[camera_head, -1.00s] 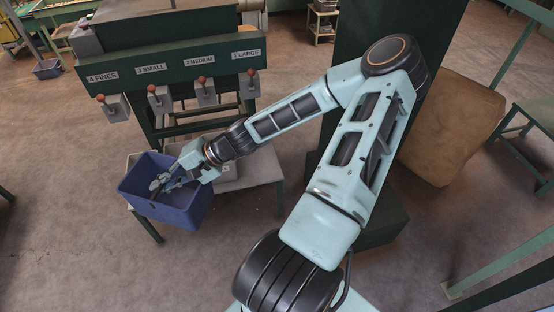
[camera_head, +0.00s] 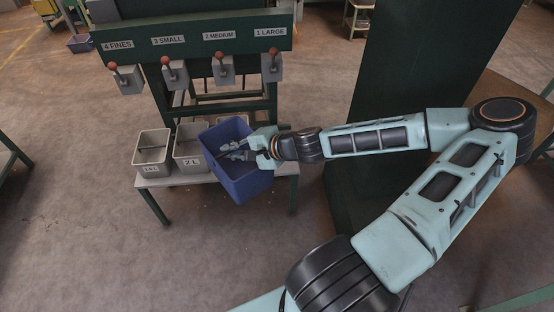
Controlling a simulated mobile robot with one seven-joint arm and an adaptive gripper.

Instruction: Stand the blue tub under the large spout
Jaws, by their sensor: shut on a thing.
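The blue tub (camera_head: 238,188) is open-topped and slightly tilted, in front of the low bench below the spouts. My gripper (camera_head: 236,150) is shut on the blue tub, reaching in from the right at its right wall. The exact grip on the wall is too small to tell. The large spout (camera_head: 271,66), a grey box with a red knob under the label "1 LARGE", is above and a little right of the tub. The tub appears nearer to the camera than the spout, partly over the bench's front edge. Whether it touches the bench cannot be told.
Grey bins (camera_head: 152,155) stand on the bench (camera_head: 180,180) to the left; one is partly hidden behind the blue tub. The other spouts, medium (camera_head: 222,70), small (camera_head: 174,74) and fines (camera_head: 127,79), hang left of the large one. A dark green column (camera_head: 385,80) stands right.

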